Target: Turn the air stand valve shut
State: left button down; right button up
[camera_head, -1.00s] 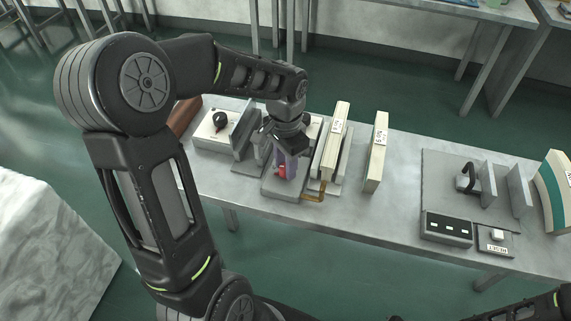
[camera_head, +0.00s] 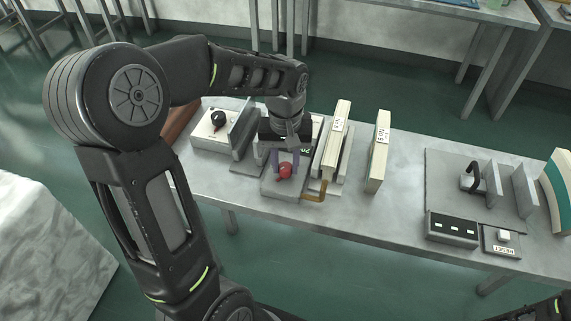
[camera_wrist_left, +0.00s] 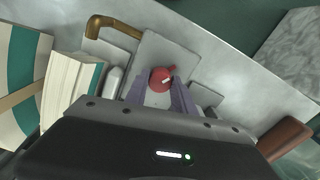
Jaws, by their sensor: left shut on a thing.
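The air stand valve is a round red knob (camera_head: 285,171) with a pale mark on its top, on a grey stand block (camera_head: 271,189) at the front of the table. It also shows in the left wrist view as a red knob (camera_wrist_left: 161,78) with a short tab pointing to the upper right. My left gripper (camera_head: 285,158) reaches down from above. In the left wrist view its two purple fingers (camera_wrist_left: 160,90) lie on either side of the knob and are shut on it. My right gripper is not in view; only a dark part of my arm shows at the lower right.
A brass pipe (camera_head: 316,194) bends beside the stand. Cream blocks (camera_head: 378,152) stand upright to the right. A white box with a black knob (camera_head: 217,122) is at the left. A RESET button box (camera_head: 500,241) sits at the right.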

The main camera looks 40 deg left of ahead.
aim_at(285, 166)
pick_arm(q)
jog(key=n, duration=0.6)
jog(key=shift+b, duration=0.4)
jog(key=shift+n, duration=0.3)
jog(key=c, duration=1.1)
grip_release()
jog(key=shift+o, duration=0.2)
notch_tip(285, 166, up, 8)
jog(key=shift+f, duration=0.1)
